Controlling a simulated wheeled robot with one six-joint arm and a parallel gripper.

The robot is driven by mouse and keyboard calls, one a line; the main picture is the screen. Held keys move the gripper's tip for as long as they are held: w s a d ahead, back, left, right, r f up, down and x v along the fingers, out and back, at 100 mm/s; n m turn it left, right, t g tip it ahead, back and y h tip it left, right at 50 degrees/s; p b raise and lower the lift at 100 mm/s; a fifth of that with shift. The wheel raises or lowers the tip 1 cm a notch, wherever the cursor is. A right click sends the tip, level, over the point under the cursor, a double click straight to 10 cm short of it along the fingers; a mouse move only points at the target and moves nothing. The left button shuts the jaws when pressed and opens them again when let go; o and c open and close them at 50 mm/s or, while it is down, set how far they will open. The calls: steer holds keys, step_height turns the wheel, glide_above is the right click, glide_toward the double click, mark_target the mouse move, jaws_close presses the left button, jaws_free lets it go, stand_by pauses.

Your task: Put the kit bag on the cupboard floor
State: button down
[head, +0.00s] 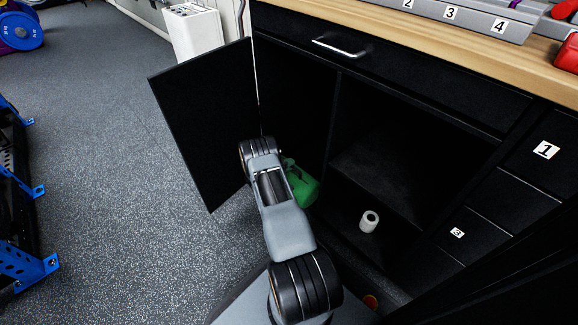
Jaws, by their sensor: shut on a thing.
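The green kit bag (303,185) shows partly from behind my grey arm, in front of the open cupboard near its left side. My arm hides the bag's left part. My gripper is hidden behind the arm, so its fingers and its hold do not show. The black cupboard (295,95) stands open. Its door (203,125) is swung out to the left. The inside is dark, and I cannot tell whether the bag touches any surface.
A small white roll (369,221) stands low inside the cupboard, right of the bag. A drawer with a metal handle (340,48) is above the opening. Numbered drawers (545,150) are at the right. Speckled floor (110,130) is clear left of the door.

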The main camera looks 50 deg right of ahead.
steer(key=c, duration=1.6)
jaws_free()
steer(key=shift+f, duration=0.15)
steer(key=o, duration=0.5)
steer(key=shift+c, duration=0.2)
